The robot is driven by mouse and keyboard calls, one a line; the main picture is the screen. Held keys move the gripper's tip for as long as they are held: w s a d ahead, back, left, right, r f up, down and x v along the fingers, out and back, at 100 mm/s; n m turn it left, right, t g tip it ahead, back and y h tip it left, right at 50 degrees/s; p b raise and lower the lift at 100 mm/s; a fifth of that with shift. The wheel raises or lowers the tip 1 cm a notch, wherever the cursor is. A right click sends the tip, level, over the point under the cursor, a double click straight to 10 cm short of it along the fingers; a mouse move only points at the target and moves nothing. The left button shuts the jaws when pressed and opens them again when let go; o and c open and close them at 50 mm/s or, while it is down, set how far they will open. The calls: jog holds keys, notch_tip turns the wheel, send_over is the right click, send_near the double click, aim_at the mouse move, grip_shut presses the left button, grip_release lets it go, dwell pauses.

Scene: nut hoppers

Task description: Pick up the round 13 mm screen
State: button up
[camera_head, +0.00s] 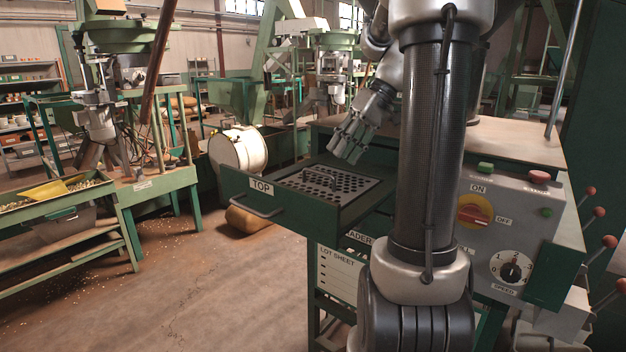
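A dark perforated screen (358,190) with a small raised handle (322,184) lies flat in the pulled-out green drawer (290,215) labelled TOP. Its holes look round, but no size mark is readable on it. My gripper (346,154) is above the back edge of the drawer, behind the screen's handle, pointing down and to the left. Its fingers look spread, with nothing between them, and it is apart from the screen.
A grey control panel (483,235) with a red-yellow switch and a speed dial stands at right, beside several red-knobbed levers (599,212). A wooden top (510,146) lies behind it. A green stand (160,187) and white drum (238,150) are left. The floor (215,280) in front is clear.

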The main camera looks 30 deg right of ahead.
aim_at(321, 186)
jog(key=a+f+n, duration=0.1)
jog(key=a, duration=0.1)
jog(key=w+a+f+n, duration=0.1)
jog(key=f, duration=0.1)
jog(key=a+f+y, duration=0.1)
jog(key=a, duration=0.1)
jog(key=shift+w+a+f+n, duration=0.35)
jog(key=shift+f+n, duration=0.05)
jog(key=shift+c, duration=0.2)
grip_shut()
